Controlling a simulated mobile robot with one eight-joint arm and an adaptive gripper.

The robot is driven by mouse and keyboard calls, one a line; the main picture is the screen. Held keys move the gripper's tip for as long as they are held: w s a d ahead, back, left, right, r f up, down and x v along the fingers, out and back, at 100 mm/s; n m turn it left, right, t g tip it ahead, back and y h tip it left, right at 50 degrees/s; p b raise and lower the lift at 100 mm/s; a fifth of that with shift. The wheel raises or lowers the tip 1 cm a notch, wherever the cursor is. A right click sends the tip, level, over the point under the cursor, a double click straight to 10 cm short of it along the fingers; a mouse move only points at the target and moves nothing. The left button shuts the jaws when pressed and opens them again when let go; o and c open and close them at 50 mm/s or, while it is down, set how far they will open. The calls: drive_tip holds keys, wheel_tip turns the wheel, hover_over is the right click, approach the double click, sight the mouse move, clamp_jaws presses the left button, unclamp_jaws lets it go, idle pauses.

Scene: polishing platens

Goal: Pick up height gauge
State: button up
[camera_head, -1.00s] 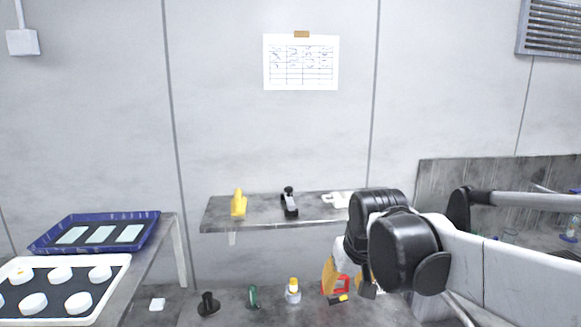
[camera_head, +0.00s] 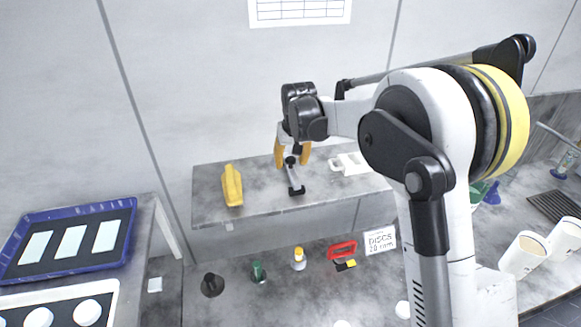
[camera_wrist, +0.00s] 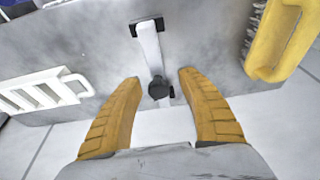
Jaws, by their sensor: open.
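The height gauge, which I take to be the silver bar with black ends and a black knob, lies on the wall shelf (camera_head: 255,205) near its middle (camera_head: 293,177). My gripper (camera_head: 292,162) is above it, with its yellow fingers open on either side of the gauge's far part. In the wrist view the gauge (camera_wrist: 150,45) runs between the open fingers (camera_wrist: 159,78), its black knob (camera_wrist: 159,89) in the gap. Both fingers look apart from it. I cannot tell how far above the shelf the fingertips are.
Below on the bench are a black part (camera_head: 212,285), a green part (camera_head: 258,272), a yellow-capped bottle (camera_head: 298,259) and a red-handled item (camera_head: 342,249).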

sight(291, 166)
drive_tip(key=x, duration=0.6)
drive_tip(key=shift+w+d+p, duration=0.15)
drive_tip(key=shift+w+p, duration=0.15)
drive_tip(key=shift+s, duration=0.1)
clamp_jaws()
